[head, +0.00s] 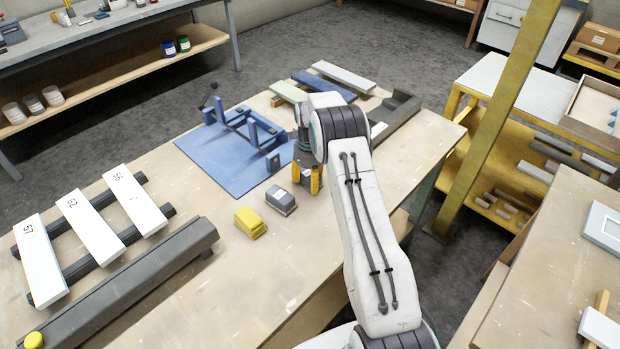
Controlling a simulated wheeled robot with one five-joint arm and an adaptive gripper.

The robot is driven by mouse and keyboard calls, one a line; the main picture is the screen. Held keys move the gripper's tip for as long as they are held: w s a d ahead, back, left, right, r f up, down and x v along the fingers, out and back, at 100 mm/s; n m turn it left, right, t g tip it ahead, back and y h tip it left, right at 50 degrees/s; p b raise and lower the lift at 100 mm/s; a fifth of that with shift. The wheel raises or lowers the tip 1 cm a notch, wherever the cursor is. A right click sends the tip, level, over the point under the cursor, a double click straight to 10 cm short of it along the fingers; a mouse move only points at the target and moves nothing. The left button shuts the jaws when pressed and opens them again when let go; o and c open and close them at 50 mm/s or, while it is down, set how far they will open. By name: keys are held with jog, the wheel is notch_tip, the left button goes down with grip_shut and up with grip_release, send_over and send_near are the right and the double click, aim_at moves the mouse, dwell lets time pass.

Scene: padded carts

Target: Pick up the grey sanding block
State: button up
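The grey sanding block (281,200), with a pale patch on its side, lies on the wooden bench top near the middle of the head view. A yellow block (250,223) lies just to its left and nearer to me, apart from it. My gripper (308,187) has yellow fingers and points down, just right of and slightly beyond the grey block. No block shows in it. The fingers are small and partly hidden by my wrist, so I cannot tell how far they are apart.
A blue mat (205,158) with a blue frame on it lies behind the blocks. White numbered boards (88,224) rest on dark rails at left, behind a long dark beam (130,285). The bench is bare around the blocks. A yellow post (497,115) stands right.

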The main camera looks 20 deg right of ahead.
aim_at(309, 175)
jog(key=c, duration=0.5)
jog(key=shift+r, duration=0.2)
jog(key=shift+r, duration=0.25)
notch_tip(309, 175, up, 4)
jog(key=shift+a+f+b, duration=0.1)
jog(key=shift+f+b, duration=0.15)
jog(key=shift+b, duration=0.25)
jog(key=a+r, duration=0.2)
jog(key=a, duration=0.1)
jog(key=s+a+r+b, duration=0.1)
jog(key=a+r, duration=0.1)
jog(key=a, duration=0.2)
jog(key=s+a+r, duration=0.1)
jog(key=a+r, duration=0.1)
jog(key=a, duration=0.2)
jog(key=shift+a+r, duration=0.15)
jog(key=shift+r, duration=0.2)
jog(key=shift+c, duration=0.2)
